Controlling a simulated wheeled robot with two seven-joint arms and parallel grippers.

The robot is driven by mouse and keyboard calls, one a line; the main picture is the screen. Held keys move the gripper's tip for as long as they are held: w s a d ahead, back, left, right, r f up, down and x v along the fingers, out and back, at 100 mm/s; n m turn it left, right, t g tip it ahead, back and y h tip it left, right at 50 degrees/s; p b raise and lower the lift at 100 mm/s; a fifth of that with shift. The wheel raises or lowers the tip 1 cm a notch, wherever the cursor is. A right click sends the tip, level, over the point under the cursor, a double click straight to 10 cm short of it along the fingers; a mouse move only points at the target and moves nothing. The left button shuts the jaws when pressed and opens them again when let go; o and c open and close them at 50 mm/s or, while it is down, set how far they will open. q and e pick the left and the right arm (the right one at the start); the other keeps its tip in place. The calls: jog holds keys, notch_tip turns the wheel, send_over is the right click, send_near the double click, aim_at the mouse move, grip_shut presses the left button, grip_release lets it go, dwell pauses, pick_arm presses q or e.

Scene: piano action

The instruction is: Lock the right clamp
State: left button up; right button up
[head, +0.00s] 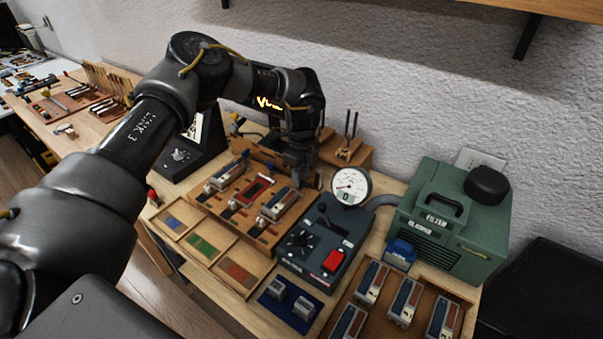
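Whether the right clamp is locked is too small to tell. My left gripper (297,178) points down at the far end of the right block, close to it. Contact cannot be made out. Its fingers are dark and small, so their opening is unclear. My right gripper is not in view.
A dark control box with a red switch (333,261) and a round dial gauge (350,186) stand right of the fixture. A green filter box (452,220) is farther right. Trays with colored pads (205,244) lie in front, and a wooden tray (463,292) of blocks at front right.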

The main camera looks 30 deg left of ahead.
pick_arm(q)
grip_shut()
dwell(0.4)
jog(key=m, duration=0.2)
jog(key=m+p, duration=0.1)
jog(key=m, duration=0.1)
jog(key=shift+s+a, duration=0.15)
jog(key=shift+s, duration=0.15)
jog(key=m, duration=0.5)
jog(key=shift+s+a+p, duration=0.25)
jog(key=shift+p, duration=0.05)
jog(key=m, duration=0.4)
jog(key=shift+a+r, duration=0.1)
jog(key=shift+a, duration=0.1)
jog(key=m, duration=0.4)
jog(key=shift+a+m+b, duration=0.25)
jog(key=shift+m+b, duration=0.1)
jog(key=shift+m, duration=0.05)
